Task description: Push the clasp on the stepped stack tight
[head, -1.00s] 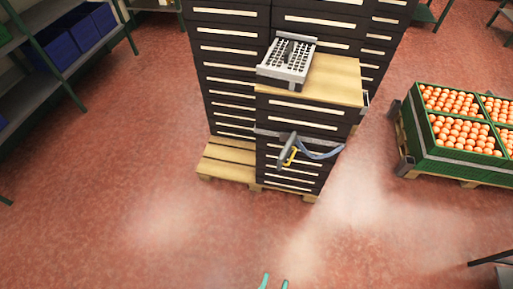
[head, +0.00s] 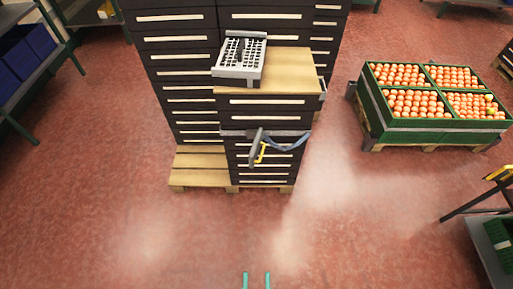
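The stepped stack (head: 265,103) of dark drawer-like boxes with pale label strips stands on a wooden pallet (head: 200,160), with a lower front column and taller columns behind. A grey strap runs around the front column. The clasp (head: 257,147), grey with a yellow part, sits on its front face, and a loose blue strap end (head: 287,144) hangs to its right. Whether the strap is tight I cannot tell. My gripper (head: 257,281) shows only as two teal fingertips at the bottom edge, apart from each other with floor between them, well short of the stack.
A grey slotted crate (head: 240,72) sits on the front column's wooden top. Green crates of oranges (head: 427,124) stand on a pallet at right. A shelf with blue bins (head: 25,45) is at left, a dark stand (head: 490,195) at lower right. The floor before the stack is clear.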

